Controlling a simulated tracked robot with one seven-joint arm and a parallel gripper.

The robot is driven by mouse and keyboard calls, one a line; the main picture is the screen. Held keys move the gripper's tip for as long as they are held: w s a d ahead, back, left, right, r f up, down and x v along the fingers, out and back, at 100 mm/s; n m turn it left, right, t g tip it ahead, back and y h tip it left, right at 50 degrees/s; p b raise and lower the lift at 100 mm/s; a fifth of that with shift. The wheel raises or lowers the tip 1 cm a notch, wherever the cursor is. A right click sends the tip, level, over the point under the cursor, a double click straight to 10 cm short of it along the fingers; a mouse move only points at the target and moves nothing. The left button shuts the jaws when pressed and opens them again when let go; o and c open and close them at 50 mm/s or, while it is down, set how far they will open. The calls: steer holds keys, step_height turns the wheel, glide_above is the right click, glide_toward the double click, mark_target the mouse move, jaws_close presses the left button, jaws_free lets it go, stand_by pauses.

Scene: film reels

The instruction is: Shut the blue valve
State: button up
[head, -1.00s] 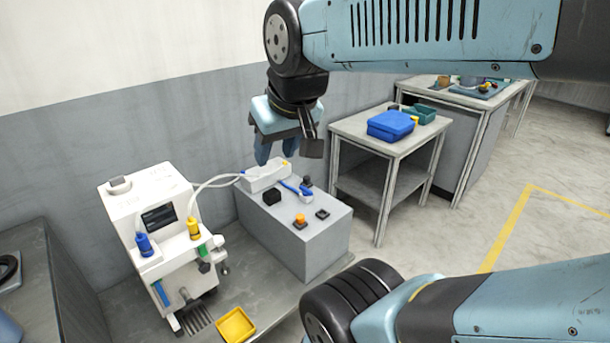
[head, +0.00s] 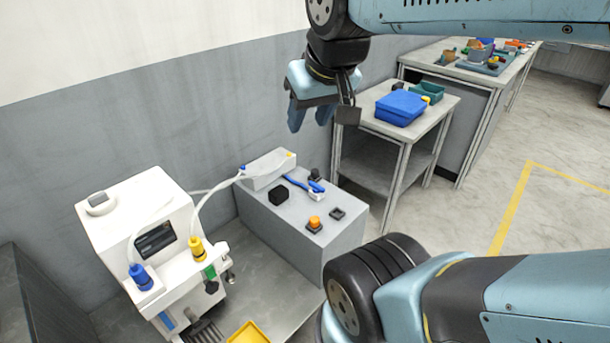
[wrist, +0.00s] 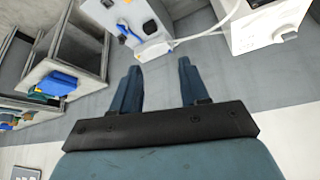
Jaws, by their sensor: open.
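A white machine (head: 150,225) stands at the left in the head view. On its front are a blue valve-like fitting (head: 141,278) and a yellow one (head: 196,247), each with a pale tube. A small blue piece (head: 242,168) also shows at the end of a white box (head: 268,169). I cannot tell for sure which blue part is the valve, nor its setting. My gripper (head: 310,116) is open and empty, pointing down, high and well apart from the machine. In the wrist view, my gripper (wrist: 158,72) has its fingers spread with nothing between them.
A yellow tray (head: 247,335) lies in front. A side table (head: 440,103) carries a blue case (head: 400,108). Floor at the right is clear.

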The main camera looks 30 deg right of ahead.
steer(key=w+d+f+n+g+h, duration=0.15)
steer(key=w+d, duration=0.25)
steer(key=w, duration=0.7)
steer(key=n+g+y, duration=0.2)
steer(key=n+g, duration=0.1)
steer(key=g, duration=0.1)
glide_above(317, 185)
step_height(317, 185, down, 33)
steer(key=shift+m+h, duration=0.25)
step_height(317, 185, down, 14)
steer(key=shift+r, duration=0.2)
steer(key=shift+c, duration=0.3)
